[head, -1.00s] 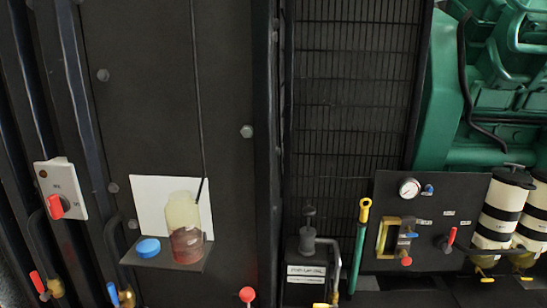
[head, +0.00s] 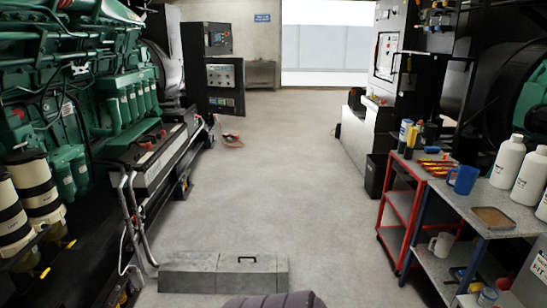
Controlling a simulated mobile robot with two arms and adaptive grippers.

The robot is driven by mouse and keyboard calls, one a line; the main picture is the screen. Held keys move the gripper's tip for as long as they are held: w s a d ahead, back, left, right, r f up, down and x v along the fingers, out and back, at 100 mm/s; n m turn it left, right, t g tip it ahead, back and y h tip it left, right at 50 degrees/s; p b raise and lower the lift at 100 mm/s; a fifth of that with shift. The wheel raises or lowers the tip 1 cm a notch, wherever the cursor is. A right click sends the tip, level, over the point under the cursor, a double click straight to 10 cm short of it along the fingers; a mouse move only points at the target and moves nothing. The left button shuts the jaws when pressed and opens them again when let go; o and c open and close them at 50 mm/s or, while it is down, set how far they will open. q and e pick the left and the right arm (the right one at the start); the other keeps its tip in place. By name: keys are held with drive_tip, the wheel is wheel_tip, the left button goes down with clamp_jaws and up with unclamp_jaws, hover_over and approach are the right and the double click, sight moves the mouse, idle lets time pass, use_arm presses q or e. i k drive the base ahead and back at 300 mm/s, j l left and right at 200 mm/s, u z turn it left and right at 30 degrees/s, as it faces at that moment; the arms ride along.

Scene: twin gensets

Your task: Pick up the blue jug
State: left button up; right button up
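A blue jug (head: 464,179) stands on the top of the workbench (head: 459,201) at the right. It is near the bench's left back corner, beside the red tool cart. Neither gripper shows in the head view. A dark rounded part at the bottom middle edge looks like part of my own body.
White bottles (head: 507,162) and a brown tray (head: 493,218) are on the bench. A red cart (head: 396,198) with tools adjoins it. A grey box (head: 222,273) with a handle lies on the floor ahead. Green engines line the left. The middle aisle is clear.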

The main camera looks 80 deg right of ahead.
sight(467, 177)
drive_tip(key=z, duration=4.05)
drive_tip(key=i+j+z, duration=0.15)
drive_tip(key=i, duration=0.5)
